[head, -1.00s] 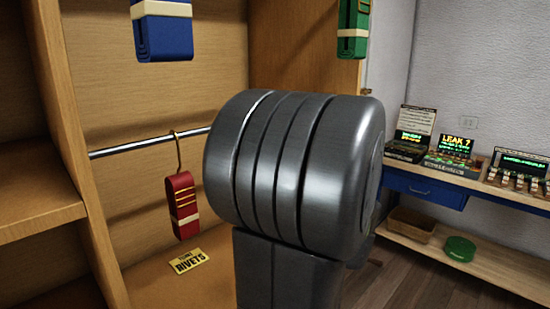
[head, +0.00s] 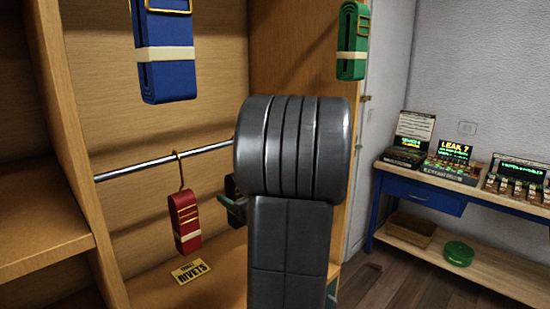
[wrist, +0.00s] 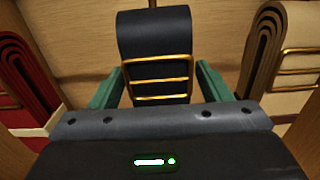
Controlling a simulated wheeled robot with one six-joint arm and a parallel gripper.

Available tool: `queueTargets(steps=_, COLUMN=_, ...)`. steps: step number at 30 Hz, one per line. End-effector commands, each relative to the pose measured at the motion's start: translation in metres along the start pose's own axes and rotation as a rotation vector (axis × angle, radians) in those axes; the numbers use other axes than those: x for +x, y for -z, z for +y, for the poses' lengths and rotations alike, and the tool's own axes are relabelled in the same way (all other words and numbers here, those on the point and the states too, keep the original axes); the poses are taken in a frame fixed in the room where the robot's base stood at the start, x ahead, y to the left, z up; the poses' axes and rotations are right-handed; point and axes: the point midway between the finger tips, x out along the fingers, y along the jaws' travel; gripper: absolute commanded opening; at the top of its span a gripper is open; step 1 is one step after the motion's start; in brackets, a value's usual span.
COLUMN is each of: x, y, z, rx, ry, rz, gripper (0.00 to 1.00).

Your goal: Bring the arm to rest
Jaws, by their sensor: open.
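My arm (head: 290,150) fills the middle of the head view, in front of the wooden cabinet. My gripper shows in the wrist view (wrist: 160,70) with its two green fingers apart. A black folded strap with gold bars (wrist: 154,48) hangs upright between and beyond the fingers. I cannot tell whether either finger touches it. In the head view one green finger (head: 234,206) shows left of my arm; the rest of the gripper is mostly hidden behind the arm.
A red strap (head: 185,220) hangs from a metal rail (head: 140,168) above a yellow RIVETS label (head: 192,269). Blue (head: 167,80) and green (head: 352,55) straps hang higher. In the wrist view, red (wrist: 22,75) and beige (wrist: 283,60) straps flank the gripper. A workbench (head: 425,195) stands right.

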Motion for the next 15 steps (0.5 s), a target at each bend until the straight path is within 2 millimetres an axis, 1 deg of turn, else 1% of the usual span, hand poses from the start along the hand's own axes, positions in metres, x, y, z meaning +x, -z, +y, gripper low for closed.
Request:
queueTargets(steps=1, x=-0.002, y=-0.012, z=0.0, rx=-0.001, ry=0.001, rz=0.0, gripper=0.71)
queueTargets(steps=2, x=-0.007, y=-0.012, z=-0.001, rx=-0.001, ry=0.003, rz=0.001, gripper=0.71)
queueTargets(steps=3, x=-0.017, y=-0.006, z=-0.001, rx=-0.001, ry=0.005, rz=0.001, gripper=0.71)
queueTargets(steps=4, x=-0.023, y=-0.006, z=-0.001, rx=-0.001, ry=0.005, rz=0.0, gripper=0.71)
queueTargets(steps=15, x=-0.088, y=-0.007, z=-0.001, rx=0.001, ry=0.005, rz=0.001, gripper=0.71)
